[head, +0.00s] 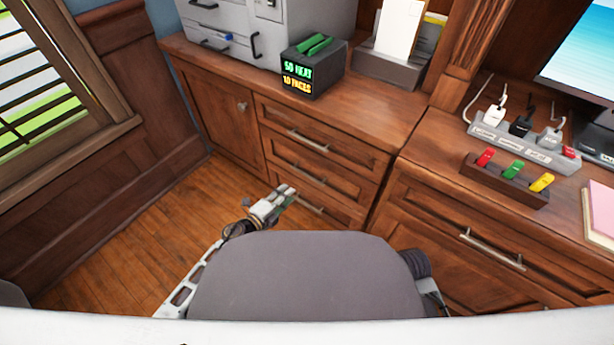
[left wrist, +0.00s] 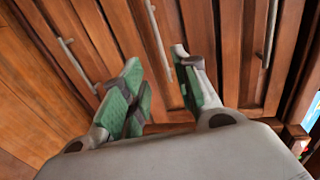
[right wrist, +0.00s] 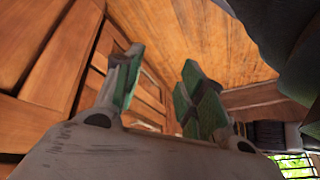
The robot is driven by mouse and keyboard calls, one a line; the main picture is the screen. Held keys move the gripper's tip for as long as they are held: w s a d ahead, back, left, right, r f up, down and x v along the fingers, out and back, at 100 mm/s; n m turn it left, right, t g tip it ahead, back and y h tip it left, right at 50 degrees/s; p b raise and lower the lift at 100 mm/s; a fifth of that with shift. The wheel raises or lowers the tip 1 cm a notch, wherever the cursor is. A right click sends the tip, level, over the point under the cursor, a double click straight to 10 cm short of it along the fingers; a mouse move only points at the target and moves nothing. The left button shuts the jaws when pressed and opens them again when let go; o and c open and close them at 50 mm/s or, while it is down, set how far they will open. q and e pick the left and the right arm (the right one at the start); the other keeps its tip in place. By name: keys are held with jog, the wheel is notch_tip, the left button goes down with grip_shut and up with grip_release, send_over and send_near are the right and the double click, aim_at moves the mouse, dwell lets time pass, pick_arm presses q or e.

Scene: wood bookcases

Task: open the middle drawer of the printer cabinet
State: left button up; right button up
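The printer cabinet (head: 222,117) is dark wood with a stack of three drawers, all looking closed. The middle drawer (head: 341,186) has a metal bar handle (head: 309,174), which also shows as the central bar in the left wrist view (left wrist: 154,30). My left gripper (head: 285,192) is in front of the lower drawers; in its wrist view its green-padded fingers (left wrist: 161,88) are apart and empty, with the central handle beyond the gap. My right gripper (right wrist: 160,88) is open and empty in its wrist view, facing wood panels and floor. It is hidden in the head view.
A grey printer (head: 285,30) and a black digital display box (head: 314,75) stand on the cabinet top. A desk with a wide drawer (head: 470,225) adjoins at the right, carrying a power strip (head: 515,138). Wood floor (head: 170,215) is free at the left.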

aim_at(307, 176)
pick_arm(q)
jog(key=b+x, duration=0.3)
jog(key=x, duration=1)
jog(key=shift+d+f+b, duration=0.1)
jog(key=shift+d+b, duration=0.05)
jog(key=shift+b, duration=0.25)
jog(key=shift+w+d, duration=0.1)
jog(key=shift+w, duration=0.1)
pick_arm(e)
notch_tip(307, 176, down, 8)
jog(key=a+t+y, duration=0.1)
jog(key=shift+w+a+m+t, duration=0.3)
jog(key=shift+a+m+t, duration=0.05)
jog(key=shift+m+t, duration=0.05)
pick_arm(q)
grip_shut()
pick_arm(e)
jog(key=shift+s+f, duration=0.1)
jog(key=shift+s, duration=0.05)
